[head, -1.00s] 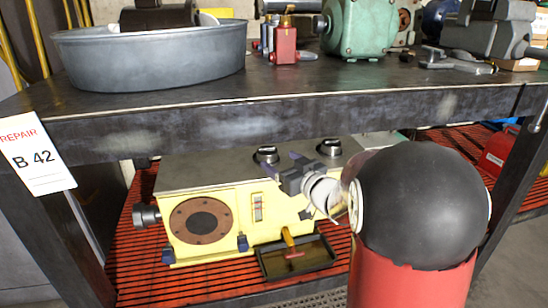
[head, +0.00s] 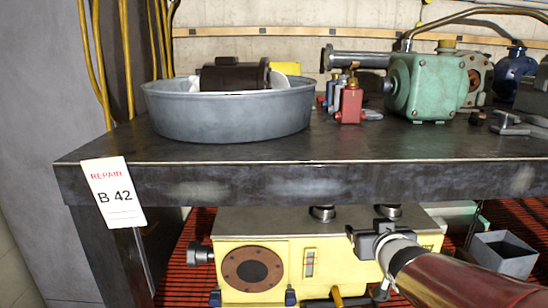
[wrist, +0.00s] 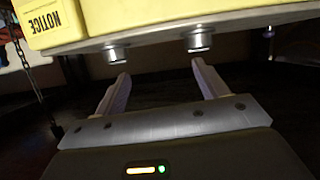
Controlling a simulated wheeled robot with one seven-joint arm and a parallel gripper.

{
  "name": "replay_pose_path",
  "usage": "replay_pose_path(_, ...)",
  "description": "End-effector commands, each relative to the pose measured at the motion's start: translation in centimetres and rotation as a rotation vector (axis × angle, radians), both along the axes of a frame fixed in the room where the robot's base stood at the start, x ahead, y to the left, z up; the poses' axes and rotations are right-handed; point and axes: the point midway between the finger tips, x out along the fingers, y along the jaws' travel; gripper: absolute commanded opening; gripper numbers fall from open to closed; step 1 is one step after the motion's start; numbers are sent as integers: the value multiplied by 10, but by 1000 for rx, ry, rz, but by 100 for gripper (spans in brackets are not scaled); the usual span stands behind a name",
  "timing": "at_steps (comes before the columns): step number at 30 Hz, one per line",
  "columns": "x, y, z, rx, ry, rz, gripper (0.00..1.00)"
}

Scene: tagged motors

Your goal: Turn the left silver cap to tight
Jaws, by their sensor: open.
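The yellow machine (head: 330,262) stands on the lower shelf, with a grey top plate. The left silver cap (head: 322,213) sits on that plate, partly hidden by the bench edge. The right silver cap (head: 388,211) is just behind my gripper (head: 372,238). The wrist view is upside down: the machine (wrist: 150,18) is at the top with two silver caps (wrist: 199,42) (wrist: 117,55) on its plate. My gripper (wrist: 160,75) is open and empty there. Its fingers point toward the caps, with a gap visible.
The bench edge (head: 330,187) runs above the machine and limits the room over it. A grey tub (head: 225,112) and a green motor (head: 418,88) stand on top. A grey bin (head: 503,254) sits on the red slatted shelf at right.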

Motion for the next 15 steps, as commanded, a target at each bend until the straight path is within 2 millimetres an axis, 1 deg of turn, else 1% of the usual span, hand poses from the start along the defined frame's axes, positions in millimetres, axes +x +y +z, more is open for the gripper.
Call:
replay_pose_path(1, -21, 2, 7, 2, 59, -32, 73)
replay_pose_path(2, -33, 3, 6, 5, 104, -50, 73)
replay_pose_path(3, -51, 6, 4, 9, 166, -68, 73)
replay_pose_path(5, -79, 13, 0, 18, 261, -82, 73)
replay_pose_path(6, -98, 19, -4, 25, 327, -84, 73)
replay_pose_path(8, -127, 30, -9, 37, 419, -79, 73)
replay_pose_path(9, -145, 37, -12, 44, 475, -69, 73)
replay_pose_path(12, -184, 53, -20, 58, 597, -37, 73)
replay_pose_path(15, -211, 65, -25, 66, 679, -7, 73)
